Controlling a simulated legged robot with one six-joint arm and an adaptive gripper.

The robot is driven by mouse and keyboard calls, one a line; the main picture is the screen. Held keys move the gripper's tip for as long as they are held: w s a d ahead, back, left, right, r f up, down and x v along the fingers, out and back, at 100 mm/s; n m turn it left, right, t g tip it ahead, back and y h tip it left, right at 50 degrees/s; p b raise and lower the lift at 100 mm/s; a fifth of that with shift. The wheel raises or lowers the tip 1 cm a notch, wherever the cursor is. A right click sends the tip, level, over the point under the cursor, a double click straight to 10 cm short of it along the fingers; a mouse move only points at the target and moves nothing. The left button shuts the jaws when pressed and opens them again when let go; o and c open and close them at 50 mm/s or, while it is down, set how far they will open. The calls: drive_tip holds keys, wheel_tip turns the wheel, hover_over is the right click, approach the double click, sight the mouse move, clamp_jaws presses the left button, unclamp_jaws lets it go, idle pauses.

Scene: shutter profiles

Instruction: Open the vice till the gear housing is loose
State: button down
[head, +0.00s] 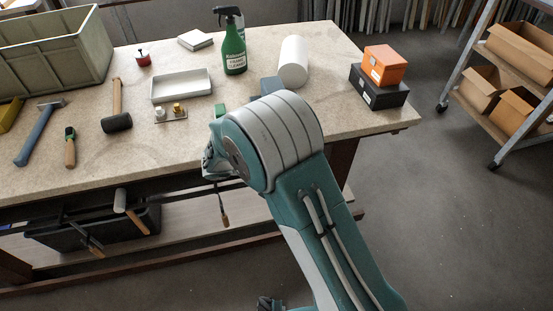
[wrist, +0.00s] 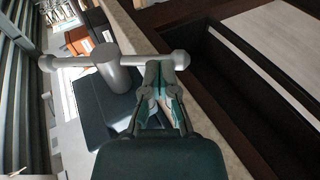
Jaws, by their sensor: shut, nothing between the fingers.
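The vice's grey bar handle (wrist: 138,61) crosses the upper middle of the wrist view, with a round knob at each end and a thick screw head in its middle. The dark blue vice body (wrist: 90,112) lies behind and left of it. My gripper (wrist: 160,80) is shut and empty, its fingertips at the right part of the bar, near the end knob. I cannot tell whether they touch it. In the head view my arm hides most of the vice; a small blue-grey part (head: 272,87) shows behind it. I cannot make out the gear housing.
On the bench (head: 330,120) stand a spray bottle (head: 235,52), a white roll (head: 293,62), an orange box (head: 384,65) on a black box (head: 379,92), and a white tray (head: 181,85). A hammer (head: 117,105) lies left. A shelf trolley (head: 500,90) stands right. Floor at lower right is clear.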

drive_tip(key=shift+w+d+f+h, duration=0.1)
drive_tip(key=shift+d+f+h, duration=0.2)
drive_tip(key=shift+f, duration=0.1)
idle(0.5)
